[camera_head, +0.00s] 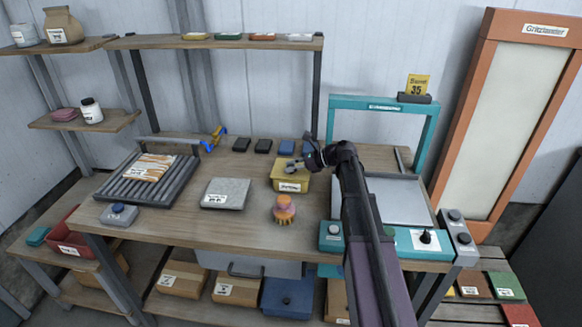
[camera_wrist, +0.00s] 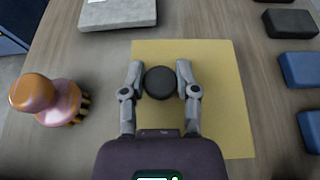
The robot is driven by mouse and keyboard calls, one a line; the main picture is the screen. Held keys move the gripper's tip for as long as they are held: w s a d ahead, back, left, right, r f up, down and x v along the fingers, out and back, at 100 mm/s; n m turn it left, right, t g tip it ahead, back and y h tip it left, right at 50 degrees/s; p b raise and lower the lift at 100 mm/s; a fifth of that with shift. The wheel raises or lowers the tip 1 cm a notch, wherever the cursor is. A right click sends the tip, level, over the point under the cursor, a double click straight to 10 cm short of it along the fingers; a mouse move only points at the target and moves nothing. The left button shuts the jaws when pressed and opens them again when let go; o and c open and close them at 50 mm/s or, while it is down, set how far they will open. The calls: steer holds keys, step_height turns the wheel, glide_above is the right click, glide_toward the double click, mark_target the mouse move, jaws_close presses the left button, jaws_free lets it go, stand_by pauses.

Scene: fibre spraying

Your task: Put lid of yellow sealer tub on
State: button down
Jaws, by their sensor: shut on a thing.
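The yellow sealer tub (camera_head: 304,184) stands on the workbench behind the middle, with a white label on its front. Its yellow lid (camera_wrist: 222,110) is a flat square with a round black knob (camera_wrist: 160,83), and it fills the middle of the wrist view. My gripper (camera_wrist: 160,74) has one finger on each side of the knob and is shut on it. In the head view my gripper (camera_head: 293,167) is right at the top of the tub. The lid hides the tub's inside in the wrist view. I cannot tell whether the lid rests fully on the rim.
An orange and pink brush (camera_head: 284,208) stands in front of the tub. A grey slab (camera_head: 225,192) lies left. Black and blue blocks (camera_head: 263,146) line the back. A teal-framed press (camera_head: 333,120) stands right. Bare bench lies between slab and tub.

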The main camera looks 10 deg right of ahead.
steer(key=shift+c, duration=1.4)
jaws_free()
steer(key=shift+r, duration=0.15)
